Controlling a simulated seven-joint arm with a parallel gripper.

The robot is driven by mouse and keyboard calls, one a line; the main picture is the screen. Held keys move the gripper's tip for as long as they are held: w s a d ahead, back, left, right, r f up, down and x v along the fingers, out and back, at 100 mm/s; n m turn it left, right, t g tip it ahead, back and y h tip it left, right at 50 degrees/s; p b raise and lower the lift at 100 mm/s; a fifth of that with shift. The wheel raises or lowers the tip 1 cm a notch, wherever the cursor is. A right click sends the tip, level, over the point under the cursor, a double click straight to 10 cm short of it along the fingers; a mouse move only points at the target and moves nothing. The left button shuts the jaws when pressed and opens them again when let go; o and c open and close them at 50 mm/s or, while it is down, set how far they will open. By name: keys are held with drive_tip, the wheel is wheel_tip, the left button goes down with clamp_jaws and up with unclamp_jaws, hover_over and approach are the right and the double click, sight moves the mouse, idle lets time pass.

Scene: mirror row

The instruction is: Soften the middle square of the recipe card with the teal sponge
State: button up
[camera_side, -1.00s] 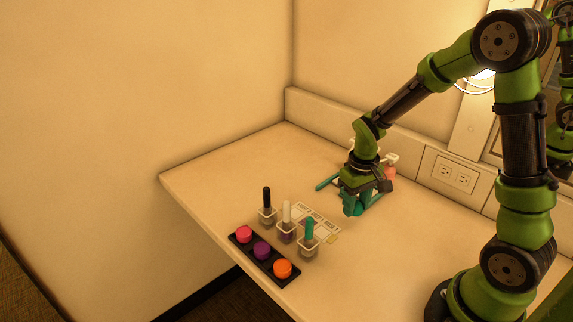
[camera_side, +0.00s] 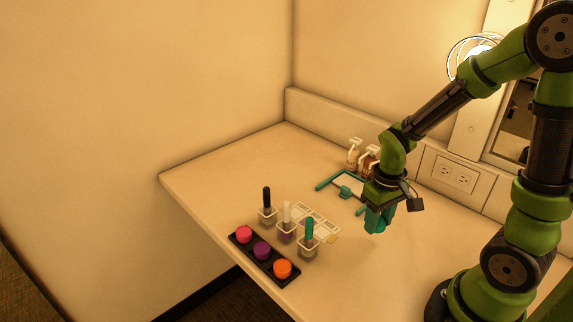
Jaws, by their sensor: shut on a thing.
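The recipe card (camera_side: 316,219), pale with a row of squares, lies flat on the counter behind the jars. My gripper (camera_side: 377,230) is low over the counter, right of the card and apart from it. Its lower end shows as a teal mass; fingers and whatever they hold cannot be told apart, so I cannot say whether this is the teal sponge. Three clear jars stand in front of the card, holding a black-topped stick (camera_side: 267,199), a white-topped stick (camera_side: 287,214) and a teal-topped stick (camera_side: 308,231).
A dark strip (camera_side: 246,251) with pink, purple and orange pots lies near the counter's front edge. A teal-and-white frame (camera_side: 346,187) lies behind my gripper. Pump bottles (camera_side: 354,157) stand by the back wall. The counter's left part is clear.

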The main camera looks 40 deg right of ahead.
drive_tip(key=shift+w+a+f, duration=0.1)
drive_tip(key=shift+a+f, duration=0.15)
drive_tip(key=w+a, duration=0.1)
drive_tip(key=w, duration=0.4)
drive_tip(key=w+a+r, duration=0.1)
drive_tip(key=w, duration=0.4)
drive_tip(key=w+a+r, duration=0.1)
drive_tip(key=w+a, duration=0.1)
drive_tip(key=w, duration=0.3)
drive_tip(key=shift+w+a+f, duration=0.1)
drive_tip(key=shift+w+f, duration=0.05)
drive_tip(key=shift+f, duration=2.45)
drive_tip(key=shift+f, duration=0.6)
